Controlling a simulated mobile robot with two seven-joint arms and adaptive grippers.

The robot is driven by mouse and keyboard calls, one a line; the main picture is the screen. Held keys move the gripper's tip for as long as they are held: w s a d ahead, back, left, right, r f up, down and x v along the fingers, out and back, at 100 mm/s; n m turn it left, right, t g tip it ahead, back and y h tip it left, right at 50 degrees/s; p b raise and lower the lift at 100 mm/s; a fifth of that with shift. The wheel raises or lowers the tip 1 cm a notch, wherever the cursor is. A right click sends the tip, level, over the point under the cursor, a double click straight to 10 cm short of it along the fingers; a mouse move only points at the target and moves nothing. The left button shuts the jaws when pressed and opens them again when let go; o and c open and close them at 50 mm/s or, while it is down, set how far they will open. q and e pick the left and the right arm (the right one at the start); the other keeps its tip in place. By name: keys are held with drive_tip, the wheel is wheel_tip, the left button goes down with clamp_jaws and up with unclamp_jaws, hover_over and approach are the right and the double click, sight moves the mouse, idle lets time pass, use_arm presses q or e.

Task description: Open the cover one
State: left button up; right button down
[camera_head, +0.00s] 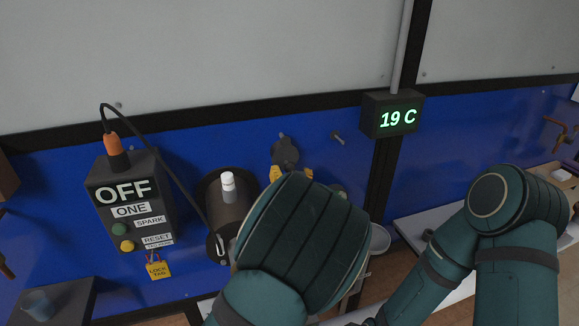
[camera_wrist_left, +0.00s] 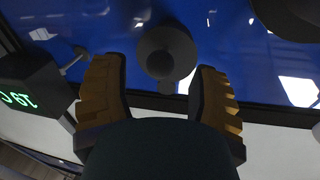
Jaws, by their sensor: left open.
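A dark round cover-like piece (camera_head: 284,148) with a small tab on top is on the blue wall panel, in the middle of the head view. It also shows in the left wrist view (camera_wrist_left: 165,45), with a smaller round knob at its middle. I cannot tell whether it is cover one. My left gripper (camera_head: 291,175) has its yellow fingers spread just below it. In the left wrist view the left gripper (camera_wrist_left: 157,68) is open, with a finger on either side of the round piece and no clear contact. The green wrist hides part of the wall. My right gripper is not visible.
A control box (camera_head: 145,200) reading OFF and ONE, with a yellow lock tag (camera_head: 158,270), is at left. A dark cylinder (camera_head: 226,212) with a white-capped piece stands close left of my left wrist. A 19 C display (camera_head: 392,115) hangs on the right.

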sight(288, 162)
use_arm(q)
drive_tip(key=shift+w+a, duration=0.15)
drive_tip(key=shift+w, duration=1.35)
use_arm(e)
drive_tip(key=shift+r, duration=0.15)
